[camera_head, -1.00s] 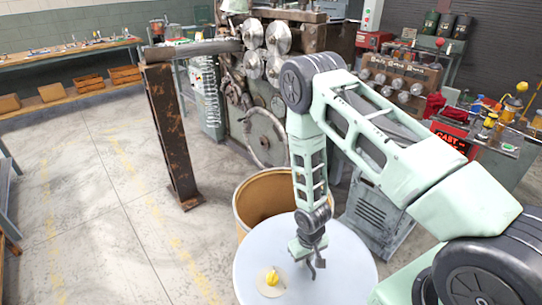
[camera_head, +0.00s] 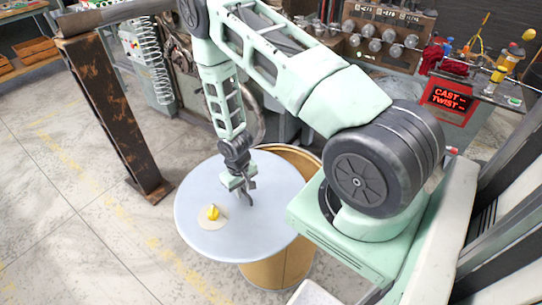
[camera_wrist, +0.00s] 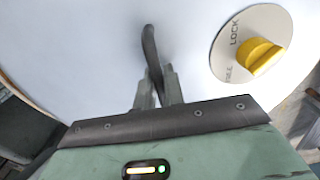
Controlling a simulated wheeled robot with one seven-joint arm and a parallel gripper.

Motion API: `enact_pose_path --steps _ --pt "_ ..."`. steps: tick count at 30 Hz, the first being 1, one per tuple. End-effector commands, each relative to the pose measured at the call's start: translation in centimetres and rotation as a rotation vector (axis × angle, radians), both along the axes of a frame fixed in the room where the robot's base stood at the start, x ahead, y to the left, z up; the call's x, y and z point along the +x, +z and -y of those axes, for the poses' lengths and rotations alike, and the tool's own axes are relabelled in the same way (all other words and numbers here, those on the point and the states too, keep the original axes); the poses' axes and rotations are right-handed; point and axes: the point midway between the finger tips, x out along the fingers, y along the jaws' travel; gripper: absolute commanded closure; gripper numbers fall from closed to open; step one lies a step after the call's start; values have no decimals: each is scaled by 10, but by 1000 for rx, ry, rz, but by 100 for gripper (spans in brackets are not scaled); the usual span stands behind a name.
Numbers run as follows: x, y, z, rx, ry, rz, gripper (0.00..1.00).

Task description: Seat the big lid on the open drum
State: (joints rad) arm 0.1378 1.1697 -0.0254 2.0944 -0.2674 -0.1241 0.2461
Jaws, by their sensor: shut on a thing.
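The big lid (camera_head: 245,220) is a wide, pale blue-grey disc, seen in the head view over the brown open drum (camera_head: 278,268). It lies off-centre to the left, with a strip of the drum's rim and inside showing at the back right. I cannot tell whether lid and drum touch. My gripper (camera_head: 245,190) is shut on the lid's dark curved handle (camera_wrist: 150,45), shown between the fingers in the wrist view. A yellow knob (camera_head: 212,212) sits on a round plate on the lid. The plate reads LOCK and FREE in the wrist view (camera_wrist: 262,57).
A rusty steel post (camera_head: 115,125) stands left of the lid. Behind my arm is a machine with a coiled spring (camera_head: 160,65). A red sign (camera_head: 449,97) reading CAST and TWIST is at the right by a bench. The floor at front left is clear.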

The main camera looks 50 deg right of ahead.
Motion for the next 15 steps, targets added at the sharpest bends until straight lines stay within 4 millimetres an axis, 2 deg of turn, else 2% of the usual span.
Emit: enact_pose_path --steps 1,3,9,15 --pt "4 5 22 -1 -47 5 100" --pt "5 12 48 1 -99 6 100" --pt "-2 32 117 -2 -227 5 100" --pt "-12 46 157 -7 -299 3 100"
